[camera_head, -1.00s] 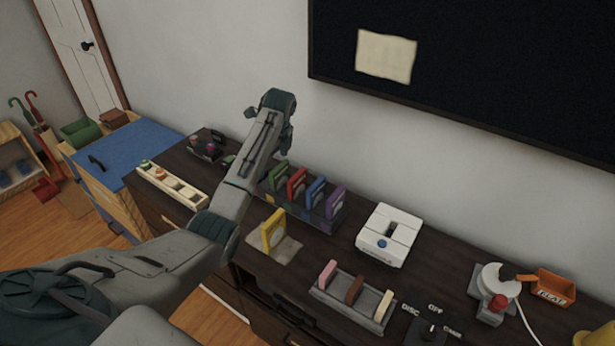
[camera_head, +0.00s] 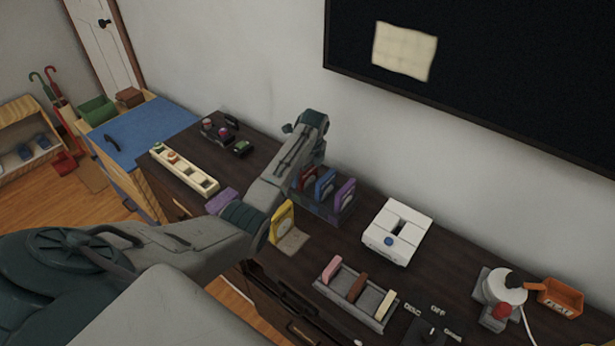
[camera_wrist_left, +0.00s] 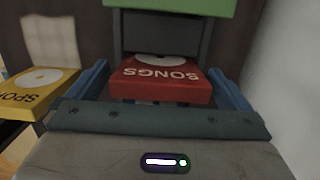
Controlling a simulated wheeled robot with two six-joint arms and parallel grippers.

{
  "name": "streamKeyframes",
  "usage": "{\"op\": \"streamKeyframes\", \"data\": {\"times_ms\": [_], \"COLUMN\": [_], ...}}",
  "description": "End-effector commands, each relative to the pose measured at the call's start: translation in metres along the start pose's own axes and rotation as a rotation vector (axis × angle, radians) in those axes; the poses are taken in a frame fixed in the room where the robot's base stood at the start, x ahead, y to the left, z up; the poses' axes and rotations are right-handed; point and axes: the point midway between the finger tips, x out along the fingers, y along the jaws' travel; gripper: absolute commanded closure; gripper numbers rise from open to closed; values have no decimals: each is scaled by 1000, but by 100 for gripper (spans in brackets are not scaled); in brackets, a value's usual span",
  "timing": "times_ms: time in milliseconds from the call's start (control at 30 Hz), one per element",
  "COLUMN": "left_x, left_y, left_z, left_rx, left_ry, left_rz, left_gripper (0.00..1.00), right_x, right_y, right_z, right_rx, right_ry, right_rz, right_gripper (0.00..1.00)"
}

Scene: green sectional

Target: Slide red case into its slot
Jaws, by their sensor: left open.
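The red case (camera_head: 307,178), marked SONGS, stands in the dark rack (camera_head: 322,209) with the blue case (camera_head: 326,184) and purple case (camera_head: 344,193) beside it. In the left wrist view the red case (camera_wrist_left: 160,78) lies between the two blue fingers of my left gripper (camera_wrist_left: 158,70), which is open. I cannot tell whether either finger touches it. In the head view my arm hides the gripper's fingertips. A white device (camera_head: 408,222) with a dark slot in its top stands right of the rack. My right gripper is not in view.
A yellow case (camera_head: 281,222) stands in front of the rack and shows at left in the wrist view. A green case (camera_wrist_left: 170,5) edges the top there. A grey holder (camera_head: 343,305) with coloured bars, and a white-red device (camera_head: 500,290), stand farther right. The wall is close behind.

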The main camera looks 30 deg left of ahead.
Motion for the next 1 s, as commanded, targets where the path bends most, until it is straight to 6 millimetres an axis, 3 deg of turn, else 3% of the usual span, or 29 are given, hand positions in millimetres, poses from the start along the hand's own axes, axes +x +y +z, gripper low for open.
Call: {"op": "streamKeyframes", "data": {"times_ms": [133,367,600,867,1000], "left_x": [14,15,15,13,-3], "left_y": [0,0,0,0,-1], "left_z": [0,0,0,0,2], "left_rx": [0,1,1,0,0], "left_ry": [0,0,0,-1,-2], "left_rz": [1,-1,-1,-2,-5], "left_gripper": [0,0,42,42,42], "right_x": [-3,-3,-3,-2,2], "right_y": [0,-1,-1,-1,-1], "right_z": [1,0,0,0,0], "right_rx": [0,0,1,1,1], "right_ry": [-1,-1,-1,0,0], "right_rz": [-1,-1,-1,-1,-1], "right_gripper": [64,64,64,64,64]}}
